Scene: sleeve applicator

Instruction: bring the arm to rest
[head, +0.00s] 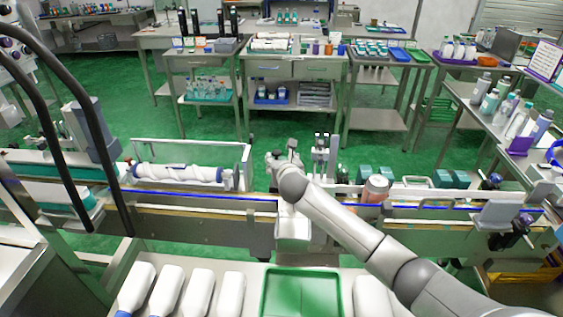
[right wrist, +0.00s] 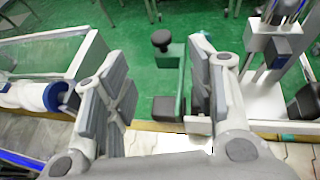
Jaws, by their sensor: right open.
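My right arm (head: 345,228) reaches in from the lower right in the head view. Its gripper (head: 284,158) is above the conveyor line, near the middle of the picture. In the right wrist view the two grey fingers of the right gripper (right wrist: 162,85) stand wide apart. Nothing is between the pads, and green floor and part of the machine show beyond them. My left gripper is in neither view.
The conveyor (head: 210,202) runs across under the gripper. A white screw roller (head: 178,173) is left of it, an upright device (head: 325,155) close right, and an orange-white bottle (head: 375,188) farther right. White bottles (head: 198,293) and a green tray (head: 300,293) lie in front.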

